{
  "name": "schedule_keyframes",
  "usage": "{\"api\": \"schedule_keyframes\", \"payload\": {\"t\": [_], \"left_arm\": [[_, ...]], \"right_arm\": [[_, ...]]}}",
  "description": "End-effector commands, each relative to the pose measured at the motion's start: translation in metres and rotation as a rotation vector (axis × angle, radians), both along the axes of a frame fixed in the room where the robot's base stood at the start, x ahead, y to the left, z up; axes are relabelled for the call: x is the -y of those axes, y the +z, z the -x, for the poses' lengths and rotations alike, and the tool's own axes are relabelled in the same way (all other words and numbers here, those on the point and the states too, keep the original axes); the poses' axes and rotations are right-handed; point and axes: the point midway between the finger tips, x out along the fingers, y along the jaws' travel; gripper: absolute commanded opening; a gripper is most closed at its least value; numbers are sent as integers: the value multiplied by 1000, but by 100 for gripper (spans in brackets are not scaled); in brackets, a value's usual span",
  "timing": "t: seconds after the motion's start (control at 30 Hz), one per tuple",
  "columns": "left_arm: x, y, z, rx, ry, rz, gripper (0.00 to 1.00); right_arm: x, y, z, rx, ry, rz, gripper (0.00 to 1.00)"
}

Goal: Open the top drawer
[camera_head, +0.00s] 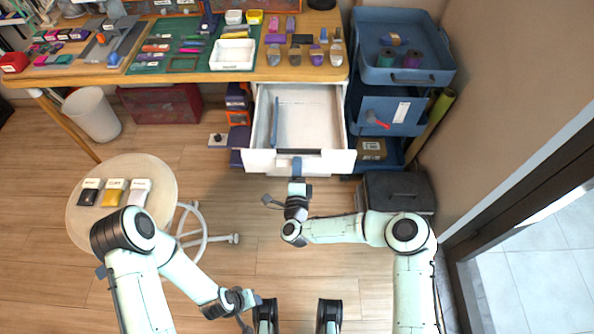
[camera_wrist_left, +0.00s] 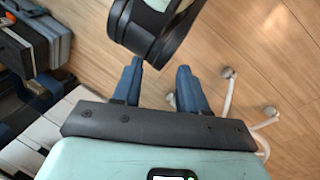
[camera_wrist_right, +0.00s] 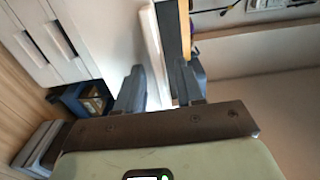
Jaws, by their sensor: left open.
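The top drawer (camera_head: 310,115) of the white unit under the table is pulled out, with its inside visible. A thin blue object (camera_head: 275,122) lies inside at the left. My right gripper (camera_head: 297,166) is at the middle of the drawer's front panel (camera_head: 335,162). In the right wrist view its two fingers (camera_wrist_right: 162,88) stand apart, with the drawer's white panel edge (camera_wrist_right: 154,55) between and beyond them; contact is unclear. My left gripper (camera_head: 248,306) is low in the head view, away from the drawer. Its fingers (camera_wrist_left: 158,85) are apart and empty.
A blue cart (camera_head: 405,75) stands right of the drawer, with a dark box (camera_head: 398,192) below. A round stool (camera_head: 165,180) with three small packets stands at left. The tabletop (camera_head: 340,72) holds trays and tools. The floor before the drawer is mostly clear.

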Motion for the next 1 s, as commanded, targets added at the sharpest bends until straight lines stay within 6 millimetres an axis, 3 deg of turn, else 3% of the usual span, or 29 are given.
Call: {"api": "schedule_keyframes", "payload": {"t": [0.17, 0.5, 0.7, 1.0], "left_arm": [[2, 4, 4, -10, -4, 5, 43], [11, 20, 23, -62, -26, 30, 43], [14, 24, 30, -79, -33, 38, 43], [15, 26, 33, -88, -36, 42, 43]], "right_arm": [[-1, 0, 14, -2, 3, 1, 37], [-1, 1, 88, -3, 4, 0, 37], [-1, 0, 121, -1, 2, 0, 37], [0, 0, 134, 0, 0, 0, 37]]}}
